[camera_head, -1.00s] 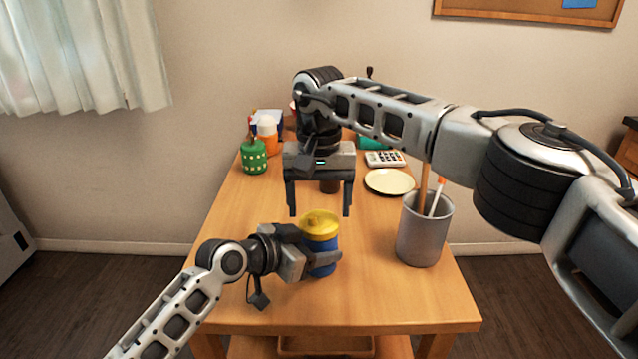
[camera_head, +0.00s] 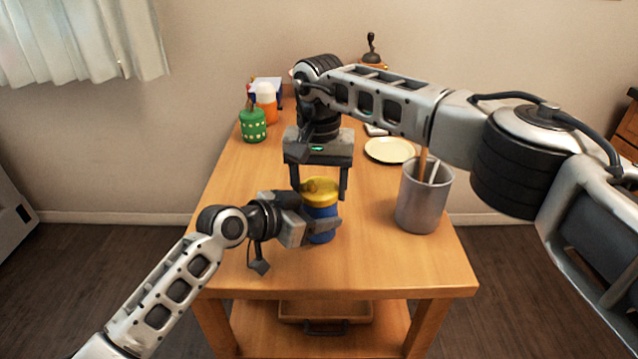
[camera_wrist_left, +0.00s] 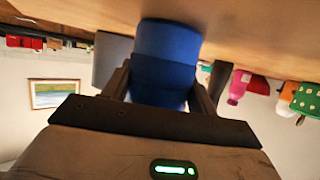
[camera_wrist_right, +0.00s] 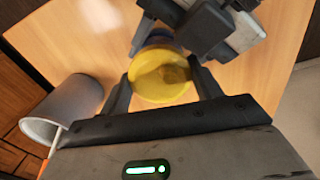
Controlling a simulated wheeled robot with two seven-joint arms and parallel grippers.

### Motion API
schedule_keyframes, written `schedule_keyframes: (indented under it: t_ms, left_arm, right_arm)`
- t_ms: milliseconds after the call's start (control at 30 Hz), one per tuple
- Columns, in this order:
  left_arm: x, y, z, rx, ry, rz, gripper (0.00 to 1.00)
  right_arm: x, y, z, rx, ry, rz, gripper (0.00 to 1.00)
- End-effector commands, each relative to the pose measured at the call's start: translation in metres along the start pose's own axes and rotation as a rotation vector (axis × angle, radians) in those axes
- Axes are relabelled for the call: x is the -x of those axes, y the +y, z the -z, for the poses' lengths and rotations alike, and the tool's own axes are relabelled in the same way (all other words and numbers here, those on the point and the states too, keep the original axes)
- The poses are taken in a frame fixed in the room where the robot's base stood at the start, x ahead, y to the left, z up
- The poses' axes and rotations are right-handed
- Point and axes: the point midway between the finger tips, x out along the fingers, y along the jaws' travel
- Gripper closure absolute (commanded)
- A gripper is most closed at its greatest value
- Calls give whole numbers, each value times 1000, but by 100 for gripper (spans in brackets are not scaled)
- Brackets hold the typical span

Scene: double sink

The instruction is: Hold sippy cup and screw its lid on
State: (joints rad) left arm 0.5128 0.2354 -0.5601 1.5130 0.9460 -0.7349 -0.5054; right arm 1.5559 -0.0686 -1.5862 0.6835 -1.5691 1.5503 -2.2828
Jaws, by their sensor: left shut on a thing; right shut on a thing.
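The sippy cup (camera_head: 321,225) has a blue body and stands upright near the front middle of the table. Its yellow lid (camera_head: 320,188) sits on top; whether it is fully seated I cannot tell. My left gripper (camera_head: 322,232) is shut on the blue body from the left side; the left wrist view shows the body (camera_wrist_left: 165,55) between the fingers. My right gripper (camera_head: 320,188) points straight down from above, its fingers on either side of the lid. In the right wrist view the yellow lid (camera_wrist_right: 161,75) lies between the fingers, which are shut on it.
A grey holder (camera_head: 424,200) with sticks stands right of the cup. A pale plate (camera_head: 389,150) lies behind it. A green dotted container (camera_head: 253,126) and an orange bottle (camera_head: 266,103) stand at the back left. The table's front left is clear.

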Motion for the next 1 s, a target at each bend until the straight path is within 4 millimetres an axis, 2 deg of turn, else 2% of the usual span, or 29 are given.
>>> schedule_keyframes:
  t_ms: [500,600,767,1000]
  left_arm:
    - [0,0,0,0,-1,0,100]
    - [0,0,0,0,-1,0,100]
    - [0,0,0,0,-1,0,100]
    - [0,0,0,0,-1,0,100]
  right_arm:
    - [0,0,0,-1293,0,1,63]
    - [0,0,0,-1493,-1,1,63]
    - [0,0,0,-1664,0,1,63]
    - [0,0,0,-1688,0,1,63]
